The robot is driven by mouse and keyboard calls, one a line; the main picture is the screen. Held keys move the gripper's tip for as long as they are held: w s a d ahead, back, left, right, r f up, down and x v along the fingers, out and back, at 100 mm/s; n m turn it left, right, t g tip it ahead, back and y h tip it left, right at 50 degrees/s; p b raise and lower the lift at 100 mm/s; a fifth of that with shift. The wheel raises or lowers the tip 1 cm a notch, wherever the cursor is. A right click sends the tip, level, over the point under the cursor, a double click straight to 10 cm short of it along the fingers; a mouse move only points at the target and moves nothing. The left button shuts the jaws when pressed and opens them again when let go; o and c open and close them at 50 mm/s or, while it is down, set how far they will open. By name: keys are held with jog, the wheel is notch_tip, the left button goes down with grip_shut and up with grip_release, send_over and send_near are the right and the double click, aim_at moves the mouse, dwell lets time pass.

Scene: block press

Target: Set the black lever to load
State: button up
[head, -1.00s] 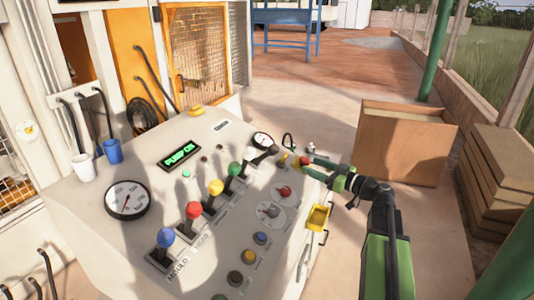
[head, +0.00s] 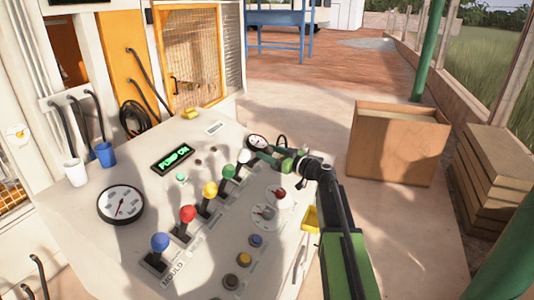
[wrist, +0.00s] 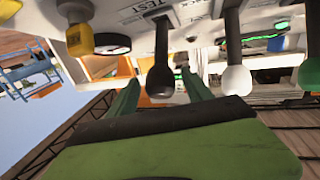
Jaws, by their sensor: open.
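The black lever (wrist: 161,80) hangs inverted in the wrist view, its dark rounded knob between the two green fingers of my gripper (wrist: 160,84). The fingers are apart, and I cannot tell whether either touches the knob. A TEST label (wrist: 132,14) shows near the lever's base; a load label is not readable. In the head view my gripper (head: 266,155) reaches over the far end of the lever row and mostly hides the black lever. The white-knobbed lever (wrist: 236,79) stands just beside it, outside the fingers.
Green (head: 228,172), yellow (head: 210,189), red (head: 187,213) and blue (head: 160,241) levers continue the row towards me. A PUMP ON display (head: 173,159), a large gauge (head: 121,205) and push buttons share the panel. A wooden box (head: 398,145) stands right of the console.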

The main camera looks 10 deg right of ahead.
jog(key=shift+w+a, duration=0.2)
jog(key=shift+a, duration=0.05)
jog(key=shift+c, duration=0.2)
grip_shut()
